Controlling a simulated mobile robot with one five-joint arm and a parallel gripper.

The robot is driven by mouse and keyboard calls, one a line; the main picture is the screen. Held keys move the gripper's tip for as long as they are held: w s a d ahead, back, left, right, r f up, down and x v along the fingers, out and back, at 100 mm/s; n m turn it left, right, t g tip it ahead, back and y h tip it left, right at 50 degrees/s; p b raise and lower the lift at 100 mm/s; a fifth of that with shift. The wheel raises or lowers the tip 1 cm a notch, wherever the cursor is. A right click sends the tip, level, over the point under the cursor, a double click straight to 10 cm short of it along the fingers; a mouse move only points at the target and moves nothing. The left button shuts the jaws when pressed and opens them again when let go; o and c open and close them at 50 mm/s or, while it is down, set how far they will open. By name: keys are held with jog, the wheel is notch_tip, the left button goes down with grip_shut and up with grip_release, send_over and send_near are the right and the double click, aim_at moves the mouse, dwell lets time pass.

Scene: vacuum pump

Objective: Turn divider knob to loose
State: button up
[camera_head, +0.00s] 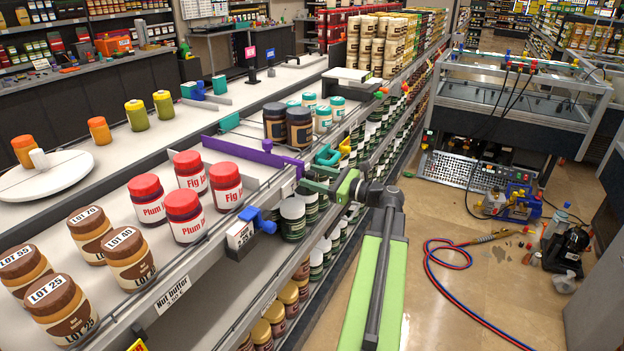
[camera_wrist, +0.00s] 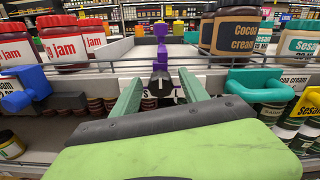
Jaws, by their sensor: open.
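A purple divider (camera_head: 255,152) stands between the jam jars and the brown-lidded cream jars; its purple front part (camera_wrist: 161,52) shows ahead in the wrist view. A black knob-like piece (camera_wrist: 160,84) with a small pale mark is at its front end. My gripper (camera_wrist: 157,82) is open, its two green fingers on either side of this piece; whether they touch it I cannot tell. My gripper (camera_head: 316,180) also shows at the shelf edge in the head view.
Red-lidded jam jars (camera_head: 189,171) stand left of the divider and cream jars (camera_head: 299,127) right of it. A wire rail (camera_wrist: 100,66) runs along the shelf front. Jars fill the shelves below. A red and blue hose (camera_head: 440,262) lies on the floor.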

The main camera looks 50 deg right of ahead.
grip_shut()
jog(key=shift+a+f, duration=0.1)
jog(key=shift+a, duration=0.2)
jog(key=shift+d, duration=0.15)
jog(key=shift+d+n, duration=0.1)
jog(key=shift+n, duration=0.5)
jog(key=n, duration=0.5)
jog(key=shift+d, duration=0.1)
jog(key=n, duration=0.8)
jog(key=shift+n, duration=0.5)
